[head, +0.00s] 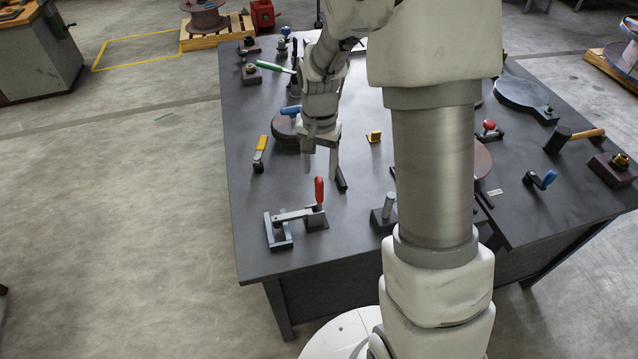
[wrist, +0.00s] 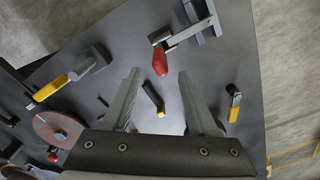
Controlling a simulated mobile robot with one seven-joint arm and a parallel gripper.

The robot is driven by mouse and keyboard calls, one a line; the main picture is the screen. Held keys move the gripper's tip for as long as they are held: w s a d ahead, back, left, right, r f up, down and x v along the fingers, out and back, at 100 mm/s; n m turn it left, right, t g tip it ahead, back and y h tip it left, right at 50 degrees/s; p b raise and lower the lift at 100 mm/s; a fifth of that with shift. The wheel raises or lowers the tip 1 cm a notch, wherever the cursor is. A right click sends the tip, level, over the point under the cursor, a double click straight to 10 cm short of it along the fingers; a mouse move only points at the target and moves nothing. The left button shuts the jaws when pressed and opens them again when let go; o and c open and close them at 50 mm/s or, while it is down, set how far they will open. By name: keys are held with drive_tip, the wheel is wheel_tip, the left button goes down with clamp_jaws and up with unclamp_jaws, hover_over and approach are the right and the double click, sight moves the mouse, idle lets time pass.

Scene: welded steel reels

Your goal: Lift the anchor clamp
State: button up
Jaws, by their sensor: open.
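A short black bar with a yellow end (wrist: 153,98) shows between the open fingers in the wrist view.
The dark table (head: 240,215) holds several tools. A yellow-handled tool (head: 260,153) lies left of my gripper. My arm hides part of the table.

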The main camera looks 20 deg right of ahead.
sight(319, 179)
wheel_tip(319, 179, down, 7)
drive_tip(key=shift+r, duration=0.2)
clamp_jaws()
idle(0.3)
idle(1.2)
